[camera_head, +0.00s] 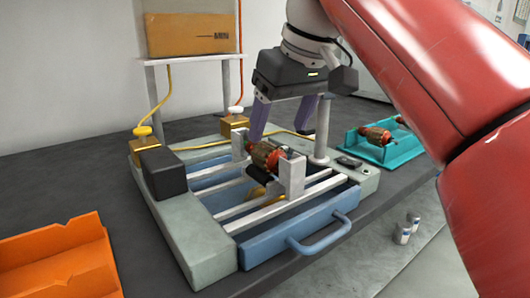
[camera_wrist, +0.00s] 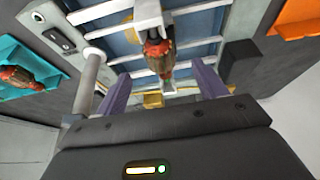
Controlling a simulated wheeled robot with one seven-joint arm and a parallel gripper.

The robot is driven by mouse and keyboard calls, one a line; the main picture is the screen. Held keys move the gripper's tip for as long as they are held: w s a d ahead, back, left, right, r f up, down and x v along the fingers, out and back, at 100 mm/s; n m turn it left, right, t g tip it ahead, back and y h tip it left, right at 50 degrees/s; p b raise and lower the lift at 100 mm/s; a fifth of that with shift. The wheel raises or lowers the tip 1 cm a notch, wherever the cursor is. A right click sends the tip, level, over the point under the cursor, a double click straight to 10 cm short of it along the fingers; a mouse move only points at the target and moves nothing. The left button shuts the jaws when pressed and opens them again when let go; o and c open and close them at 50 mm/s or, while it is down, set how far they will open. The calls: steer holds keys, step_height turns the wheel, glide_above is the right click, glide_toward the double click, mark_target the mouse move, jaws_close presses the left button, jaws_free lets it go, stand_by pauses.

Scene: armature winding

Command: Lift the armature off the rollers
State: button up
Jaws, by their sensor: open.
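The armature (camera_head: 266,156), with a red-brown winding, rests between white upright supports (camera_head: 291,174) on the winding fixture; the rollers themselves are hard to make out. In the wrist view the armature (camera_wrist: 159,54) lies ahead, roughly midway between the two fingers. My gripper (camera_head: 281,122) is open and empty, with its purple fingers pointing down above and behind the armature. In the wrist view my gripper (camera_wrist: 161,84) shows one finger to each side of the armature, with clear gaps.
A teal tray (camera_head: 397,153) with other armatures (camera_head: 375,136) stands at the right. An orange tray (camera_head: 60,262) is at front left. The fixture has a black block (camera_head: 163,173), a grey post (camera_head: 323,130) and a blue drawer handle (camera_head: 320,237). A cardboard box (camera_head: 190,33) sits behind.

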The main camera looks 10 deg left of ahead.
mark_target(271, 145)
steer(key=b+x, duration=0.2)
steer(key=x, duration=0.5)
steer(key=shift+w+a, duration=0.2)
steer(key=shift+c, duration=0.3)
steer(key=shift+r, duration=0.1)
steer(key=c, duration=1.4)
